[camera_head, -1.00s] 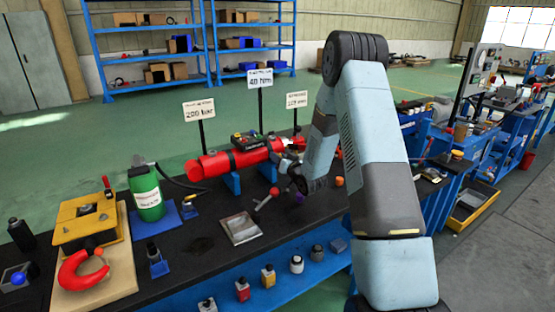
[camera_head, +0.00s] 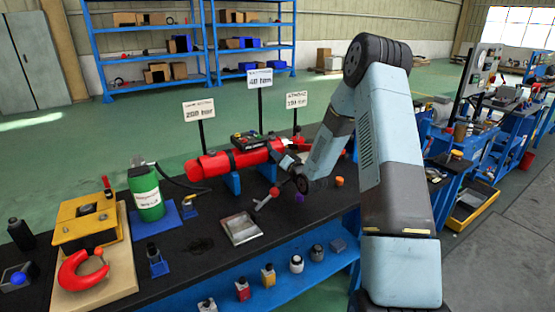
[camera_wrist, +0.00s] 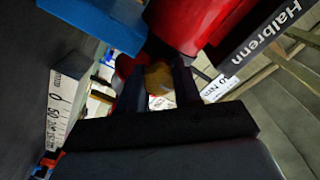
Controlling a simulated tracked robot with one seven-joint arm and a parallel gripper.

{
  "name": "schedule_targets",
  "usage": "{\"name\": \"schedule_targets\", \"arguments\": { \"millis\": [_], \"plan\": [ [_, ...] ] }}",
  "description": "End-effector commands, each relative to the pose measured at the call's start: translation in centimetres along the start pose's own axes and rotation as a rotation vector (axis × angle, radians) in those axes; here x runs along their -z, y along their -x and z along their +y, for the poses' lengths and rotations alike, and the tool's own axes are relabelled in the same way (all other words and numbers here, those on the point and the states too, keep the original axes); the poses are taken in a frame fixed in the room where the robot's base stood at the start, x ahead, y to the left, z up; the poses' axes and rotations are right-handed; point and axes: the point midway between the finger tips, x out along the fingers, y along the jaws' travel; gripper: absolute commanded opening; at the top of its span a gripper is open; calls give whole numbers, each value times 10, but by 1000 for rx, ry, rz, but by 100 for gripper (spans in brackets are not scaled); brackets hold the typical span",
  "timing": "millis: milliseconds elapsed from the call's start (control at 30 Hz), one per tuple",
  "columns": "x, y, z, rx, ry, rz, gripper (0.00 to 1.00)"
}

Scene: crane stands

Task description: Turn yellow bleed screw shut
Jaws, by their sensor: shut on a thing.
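The red cylinder (camera_head: 212,164) lies across two blue supports on the dark bench. In the wrist view the cylinder (camera_wrist: 190,18) fills the top, close above my fingers. The yellow bleed screw (camera_wrist: 158,78) shows as a dull yellow piece between my two fingers, under the cylinder's red end. My gripper (camera_wrist: 158,84) is shut on it. How far the screw is turned cannot be told.
A blue support (camera_wrist: 98,20) is close at the upper left in the wrist view. A red-knobbed lever (camera_head: 266,198) and a metal tray (camera_head: 241,228) are in front of the cylinder. A green bottle (camera_head: 147,192) stands left. Signs on posts (camera_head: 298,100) stand behind.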

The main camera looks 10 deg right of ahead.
Motion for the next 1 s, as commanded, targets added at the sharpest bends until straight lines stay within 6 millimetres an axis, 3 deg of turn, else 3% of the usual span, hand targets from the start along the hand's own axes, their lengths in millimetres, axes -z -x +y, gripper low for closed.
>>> {"name": "schedule_targets", "arguments": {
  "millis": [267, 300, 367, 733, 1000],
  "plan": [
    [-3, 2, 2, -6, -2, -7, 2],
    [-3, 2, 3, -6, -2, -7, 37],
    [-3, 2, 2, -6, -2, -6, 42],
    [0, 7, 2, -3, 1, -1, 44],
    [0, 50, 2, -6, 0, -2, 44]
  ]
}}
